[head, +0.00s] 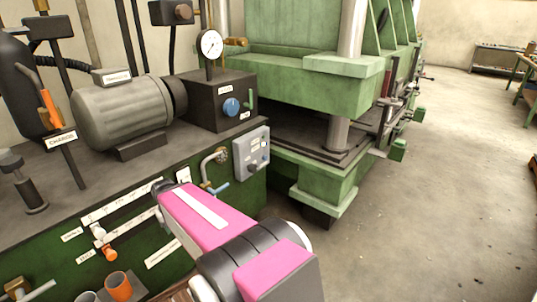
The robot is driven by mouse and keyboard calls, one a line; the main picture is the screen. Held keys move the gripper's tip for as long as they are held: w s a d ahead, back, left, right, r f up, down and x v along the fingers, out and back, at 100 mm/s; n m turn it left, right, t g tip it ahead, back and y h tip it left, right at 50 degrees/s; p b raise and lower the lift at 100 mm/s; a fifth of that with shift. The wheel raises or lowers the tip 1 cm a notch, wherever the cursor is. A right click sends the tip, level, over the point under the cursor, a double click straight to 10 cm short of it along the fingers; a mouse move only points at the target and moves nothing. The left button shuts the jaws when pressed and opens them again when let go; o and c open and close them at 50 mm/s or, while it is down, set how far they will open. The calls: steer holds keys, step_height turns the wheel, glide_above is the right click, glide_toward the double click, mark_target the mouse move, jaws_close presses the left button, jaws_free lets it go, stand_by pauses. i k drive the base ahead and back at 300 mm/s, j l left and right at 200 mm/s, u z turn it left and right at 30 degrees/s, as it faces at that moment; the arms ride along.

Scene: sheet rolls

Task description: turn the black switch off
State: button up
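A small grey control box (252,153) is fixed to the front of the green machine cabinet, just right of a curved pipe. My pink and white arm (215,222) reaches from the bottom of the head view up and left, below the box. Its far end is a dark part against the cabinet front. I cannot make out gripper fingers there.
A grey motor (125,112) and a dark block with a gauge (210,44) stand on the cabinet top. White and orange handles (108,252) stick out at lower left, above an orange cup-like part (118,287). A green press (310,90) stands behind. Floor at right is clear.

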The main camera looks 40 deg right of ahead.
mark_target(253, 169)
steer(key=k+l+z, duration=0.1)
steer(key=z, duration=1.1)
